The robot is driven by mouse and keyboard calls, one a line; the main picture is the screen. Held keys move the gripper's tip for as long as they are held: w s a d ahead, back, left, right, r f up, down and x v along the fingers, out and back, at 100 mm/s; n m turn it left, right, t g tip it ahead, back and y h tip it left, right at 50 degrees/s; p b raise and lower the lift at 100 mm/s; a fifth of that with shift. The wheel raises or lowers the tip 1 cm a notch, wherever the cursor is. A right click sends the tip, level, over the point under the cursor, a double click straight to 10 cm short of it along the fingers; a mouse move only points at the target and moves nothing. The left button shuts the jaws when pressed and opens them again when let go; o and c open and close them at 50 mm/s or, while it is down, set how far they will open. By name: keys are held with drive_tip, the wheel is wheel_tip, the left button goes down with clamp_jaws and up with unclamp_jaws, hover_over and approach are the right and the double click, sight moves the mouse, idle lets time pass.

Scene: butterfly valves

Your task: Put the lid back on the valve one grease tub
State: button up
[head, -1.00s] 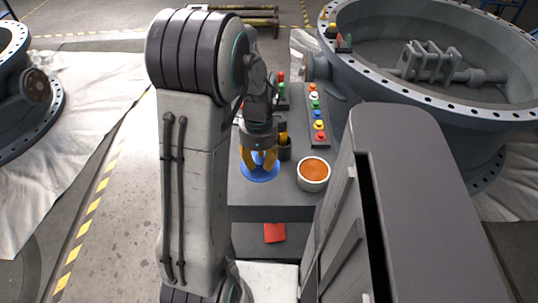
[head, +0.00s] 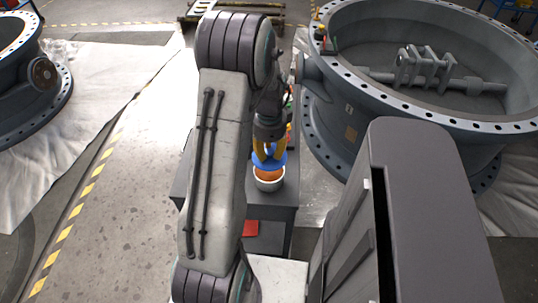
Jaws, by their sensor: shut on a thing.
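My gripper (head: 270,148) has yellow fingers and is shut on the blue lid (head: 279,162). The lid is a round disc, held roughly level. The grease tub (head: 270,185) is a pale, round, open container with orange grease (head: 269,174) inside. It stands on the dark grey bench top (head: 275,213). In the picture the lid covers the far part of the tub's opening, and the near part of the grease shows below it. I cannot tell the exact gap between lid and rim. My arm hides the left part of the bench.
A large grey butterfly valve (head: 350,120) stands close at the right behind the bench. Another valve (head: 30,85) stands on white sheeting at the left. A red item (head: 250,228) lies low at the bench's front. The floor left of the bench is clear.

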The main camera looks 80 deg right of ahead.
drive_tip(key=shift+w+d+n, duration=0.1)
drive_tip(key=shift+d+n, duration=0.15)
drive_tip(key=shift+n, duration=0.05)
drive_tip(key=shift+f, duration=0.15)
drive_tip(key=shift+f, duration=0.1)
drive_tip(key=shift+f+b, duration=2.45)
drive_tip(key=shift+f, duration=0.55)
drive_tip(key=shift+f+b, duration=0.15)
drive_tip(key=shift+b, duration=0.15)
idle(0.5)
drive_tip(key=o, duration=1.5)
drive_tip(key=shift+c, duration=0.2)
